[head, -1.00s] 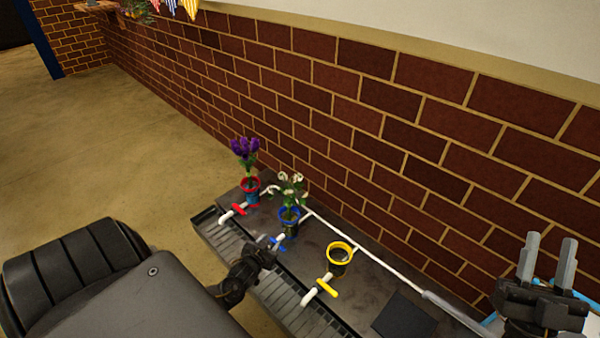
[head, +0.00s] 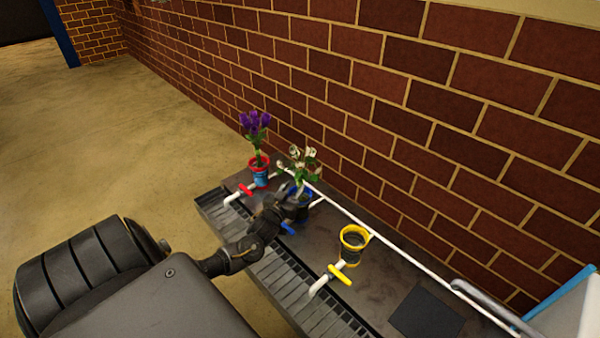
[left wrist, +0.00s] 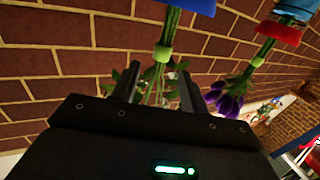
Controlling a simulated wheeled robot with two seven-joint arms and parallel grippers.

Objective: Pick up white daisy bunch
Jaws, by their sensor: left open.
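The white daisy bunch (head: 297,165) stands in the blue-rimmed pot (head: 307,193) on the dark bench. My left gripper (head: 283,205) is open beside that pot, low and in front of the blooms, and partly covers the pot. The left wrist view looks upside down. In it the bunch's green stems (left wrist: 174,25) and a bright green band come down toward the gap between the open fingers (left wrist: 160,80). Leaves and stems show behind that gap; the blooms are mostly hidden by the gripper body. I cannot tell if the fingers touch the stems.
A purple flower bunch (head: 256,128) stands in a red-rimmed pot (head: 259,163) close by on the left. An empty yellow-rimmed pot (head: 352,240) is to the right. White pipes with coloured valve handles and a brick wall (head: 400,100) border the bench (head: 395,275).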

